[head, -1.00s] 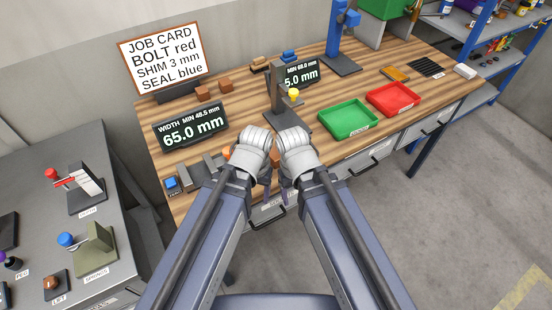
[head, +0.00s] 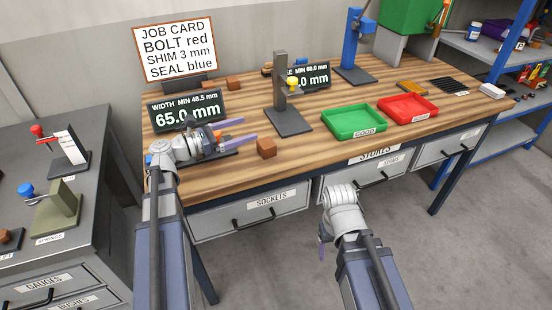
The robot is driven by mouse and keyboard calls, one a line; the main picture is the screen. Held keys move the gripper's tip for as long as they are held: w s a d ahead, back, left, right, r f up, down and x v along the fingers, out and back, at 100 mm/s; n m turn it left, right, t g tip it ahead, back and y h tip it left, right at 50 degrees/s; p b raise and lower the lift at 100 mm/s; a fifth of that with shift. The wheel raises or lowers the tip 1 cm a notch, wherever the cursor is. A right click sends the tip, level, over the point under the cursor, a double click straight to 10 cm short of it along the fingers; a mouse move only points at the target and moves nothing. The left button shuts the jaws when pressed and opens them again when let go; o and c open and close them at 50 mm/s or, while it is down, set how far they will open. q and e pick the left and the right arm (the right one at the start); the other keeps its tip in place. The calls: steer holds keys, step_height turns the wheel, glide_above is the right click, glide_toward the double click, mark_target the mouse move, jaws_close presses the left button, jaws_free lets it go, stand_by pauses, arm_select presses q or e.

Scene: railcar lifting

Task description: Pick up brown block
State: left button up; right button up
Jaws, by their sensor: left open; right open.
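A brown block (head: 266,148) sits on the wooden workbench (head: 215,180), near its front edge left of the middle. My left gripper (head: 245,132) is over the left part of the bench, its two purple fingers spread and pointing right. Its fingertips are just left of and behind the block in the picture, with nothing between them. Whether they touch the block cannot be told. My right gripper (head: 321,249) is low in front of the drawers, away from the block; its fingers are mostly hidden by its wrist.
More brown blocks (head: 233,83) lie at the back of the bench. A grey stand (head: 280,95) rises behind the front block. The width display (head: 187,111) is behind my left gripper. A green tray (head: 355,121) and a red tray (head: 407,108) are to the right.

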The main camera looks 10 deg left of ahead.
arm_select(q)
steer(key=b, duration=0.8)
glide_toward(259, 145)
steer(key=x, duration=0.4)
steer(key=shift+d+f, duration=0.1)
steer(key=shift+d, duration=0.2)
steer(key=shift+w+d+r, duration=0.25)
steer(key=shift+w+d, duration=0.05)
steer(key=shift+d, duration=0.1)
steer(key=shift+w+d, duration=0.2)
steer(key=shift+w, duration=0.05)
steer(key=x, duration=0.5)
steer(key=shift+w+d, duration=0.2)
steer(key=shift+d, duration=0.15)
steer(key=shift+c, duration=0.2)
steer(key=c, duration=1.5)
